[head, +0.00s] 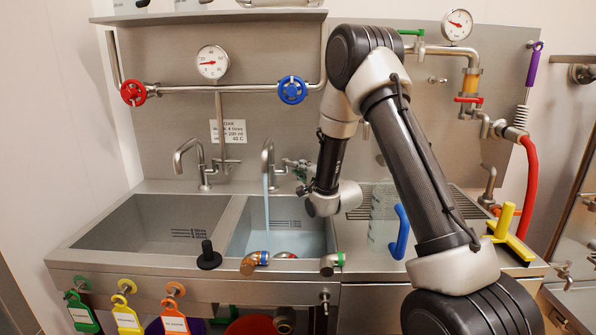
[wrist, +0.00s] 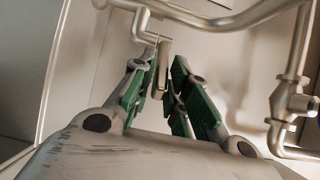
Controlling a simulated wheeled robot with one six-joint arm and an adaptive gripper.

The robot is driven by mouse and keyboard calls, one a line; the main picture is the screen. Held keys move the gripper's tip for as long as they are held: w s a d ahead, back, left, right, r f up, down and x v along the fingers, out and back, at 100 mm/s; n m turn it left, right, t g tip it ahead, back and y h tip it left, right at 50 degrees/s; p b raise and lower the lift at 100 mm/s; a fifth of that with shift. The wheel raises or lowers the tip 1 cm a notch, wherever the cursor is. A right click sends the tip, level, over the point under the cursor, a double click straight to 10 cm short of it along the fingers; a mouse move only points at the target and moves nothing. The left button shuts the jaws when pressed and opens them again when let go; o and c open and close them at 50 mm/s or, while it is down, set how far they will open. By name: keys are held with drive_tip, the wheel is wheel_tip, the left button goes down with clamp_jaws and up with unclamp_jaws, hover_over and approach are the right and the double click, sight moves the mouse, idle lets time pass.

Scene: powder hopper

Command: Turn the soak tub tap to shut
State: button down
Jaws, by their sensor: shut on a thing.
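The soak tub tap (head: 267,160) is a grey gooseneck spout over the right basin. A thin stream of water (head: 267,205) runs from it into the soak tub (head: 237,228), which holds bluish water. My gripper (head: 302,170) is beside the tap, to the right of the spout, partly hidden by my own wrist. In the wrist view my gripper (wrist: 165,88) has its green-padded fingers closed around a grey metal lever (wrist: 164,50), the tap's handle. The lever's exact angle is hard to tell.
A second gooseneck tap (head: 190,160) stands over the empty left basin (head: 150,222). Red (head: 133,93) and blue (head: 292,90) valve wheels sit on the pipe above. A black plug-like knob (head: 208,256) and copper fittings (head: 255,262) are at the front edge.

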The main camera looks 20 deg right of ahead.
drive_tip(key=shift+d, duration=0.15)
drive_tip(key=shift+w+d, duration=0.55)
drive_tip(key=shift+d, duration=0.25)
drive_tip(key=shift+w+d, duration=0.75)
